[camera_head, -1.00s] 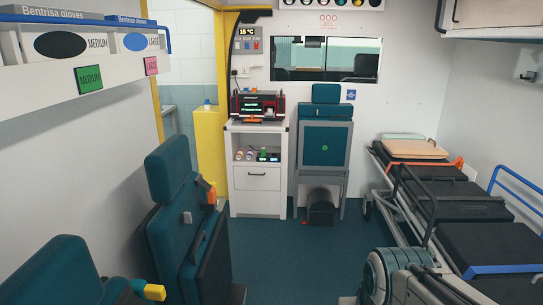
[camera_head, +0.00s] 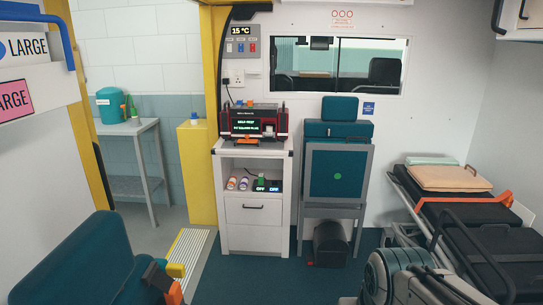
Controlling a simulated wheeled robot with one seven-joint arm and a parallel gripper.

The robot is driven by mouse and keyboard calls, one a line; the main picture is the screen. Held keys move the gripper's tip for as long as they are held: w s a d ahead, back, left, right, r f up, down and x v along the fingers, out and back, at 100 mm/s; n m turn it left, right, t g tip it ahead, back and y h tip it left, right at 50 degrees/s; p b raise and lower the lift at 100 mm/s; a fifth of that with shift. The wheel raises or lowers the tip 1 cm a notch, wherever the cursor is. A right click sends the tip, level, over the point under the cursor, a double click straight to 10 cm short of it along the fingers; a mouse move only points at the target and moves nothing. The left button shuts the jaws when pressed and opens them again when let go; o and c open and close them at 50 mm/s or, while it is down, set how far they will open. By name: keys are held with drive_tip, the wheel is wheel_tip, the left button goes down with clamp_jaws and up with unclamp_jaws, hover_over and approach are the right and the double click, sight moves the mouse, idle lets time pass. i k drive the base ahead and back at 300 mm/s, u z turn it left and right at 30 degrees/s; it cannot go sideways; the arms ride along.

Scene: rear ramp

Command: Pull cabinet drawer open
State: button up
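A white cabinet (camera_head: 254,237) stands against the far wall, left of the picture's middle. Its drawer (camera_head: 253,211) is shut flush, with a dark bar handle (camera_head: 253,207) near its top edge. An open shelf above the drawer holds several small bottles and items. My arm shows at the bottom right, well short of the cabinet. My gripper is not in view.
A folded teal seat (camera_head: 337,172) stands right of the cabinet, with a black bin (camera_head: 331,244) beneath. A stretcher (camera_head: 470,220) lies along the right. A teal seat (camera_head: 78,262) fills the lower left. Blue floor (camera_head: 255,278) before the cabinet is clear.

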sight(259, 212)
drive_tip(key=i, duration=3.05)
drive_tip(key=z, duration=2.3)
drive_tip(key=k, duration=0.5)
drive_tip(key=u, duration=2.25)
